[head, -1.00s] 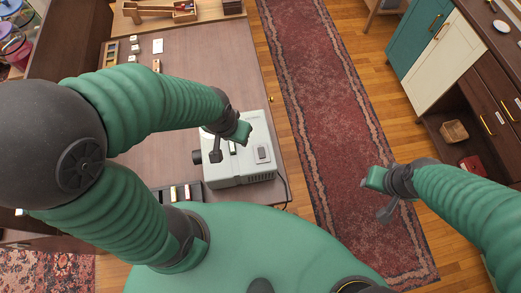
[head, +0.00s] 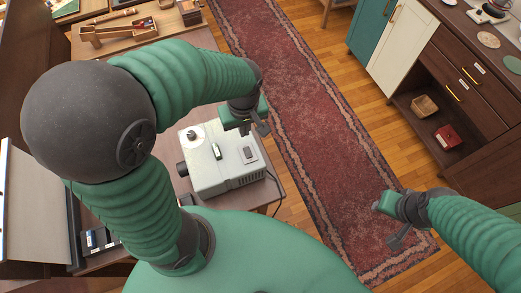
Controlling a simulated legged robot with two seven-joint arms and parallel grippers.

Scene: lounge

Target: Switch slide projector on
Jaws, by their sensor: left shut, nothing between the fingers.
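The slide projector (head: 205,176) is a pale box with a dark lens at its left end. It stands on the brown table near its right edge. A dark control panel (head: 247,154) sits on the right part of its top, and a small dark slot or lever (head: 216,151) is left of that. Whether the switch is on cannot be told. My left gripper (head: 250,128) is shut and empty, over the projector's far right edge, beyond the dark panel. Contact cannot be judged. My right gripper (head: 391,222) is over the rug, away from the projector; its finger opening is unclear.
A wooden tray (head: 118,33) lies at the table's far end. A dark slide holder (head: 97,240) is at lower left, beside a pale upright panel (head: 35,210). A cable (head: 276,190) hangs off the table's right edge. A red rug (head: 300,120) and cabinets lie right.

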